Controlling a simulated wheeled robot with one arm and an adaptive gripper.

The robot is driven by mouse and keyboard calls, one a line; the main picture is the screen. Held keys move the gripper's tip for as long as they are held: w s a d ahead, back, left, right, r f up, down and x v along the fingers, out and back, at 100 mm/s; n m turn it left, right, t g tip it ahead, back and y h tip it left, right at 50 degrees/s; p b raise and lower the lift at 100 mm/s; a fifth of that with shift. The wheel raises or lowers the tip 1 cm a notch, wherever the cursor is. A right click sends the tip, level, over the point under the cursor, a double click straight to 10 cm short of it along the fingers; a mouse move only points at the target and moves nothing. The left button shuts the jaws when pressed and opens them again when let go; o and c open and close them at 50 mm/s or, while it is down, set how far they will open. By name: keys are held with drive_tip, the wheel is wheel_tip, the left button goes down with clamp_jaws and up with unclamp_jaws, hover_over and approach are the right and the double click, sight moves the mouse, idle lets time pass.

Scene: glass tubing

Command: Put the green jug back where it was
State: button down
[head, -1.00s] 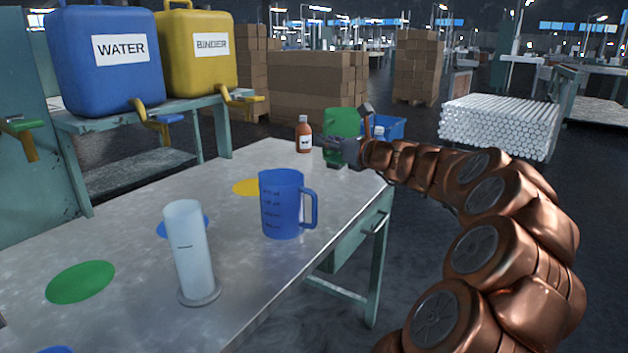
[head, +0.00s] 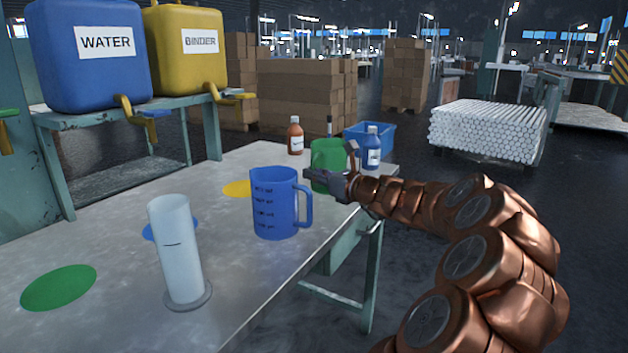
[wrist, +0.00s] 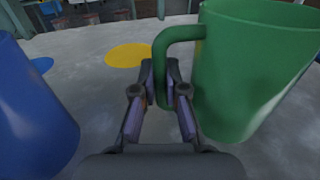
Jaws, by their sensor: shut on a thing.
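The green jug (head: 328,160) is near the far right end of the metal table, behind the blue jug. My gripper (head: 335,183) is shut on the green jug's handle; the wrist view shows the handle between the fingers (wrist: 160,105) and the jug's body (wrist: 240,75) to their right. I cannot tell whether its base touches the table. A green disc (head: 58,287) lies bare at the table's near left. A yellow disc (head: 238,188) and a blue disc (head: 160,230) are also on the table.
The blue jug (head: 275,205) stands mid-table, and left of the fingers in the wrist view (wrist: 30,110). A clear measuring cylinder (head: 178,255) stands nearer. A brown bottle (head: 295,136) and a blue bottle (head: 372,150) stand at the far end. Free tabletop lies around the green disc.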

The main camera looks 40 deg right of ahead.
drive_tip(key=shift+f, duration=0.15)
drive_tip(key=c, duration=1.2)
unclamp_jaws()
drive_tip(key=shift+f, duration=0.1)
drive_tip(key=shift+s+r, duration=0.2)
drive_tip(key=shift+s, duration=0.1)
drive_tip(key=s+p, duration=0.1)
drive_tip(key=s, duration=0.2)
drive_tip(key=s+p, duration=0.1)
drive_tip(key=s, duration=0.3)
drive_tip(key=s+d+p, duration=0.1)
drive_tip(key=s, duration=0.3)
drive_tip(key=shift+s, duration=0.2)
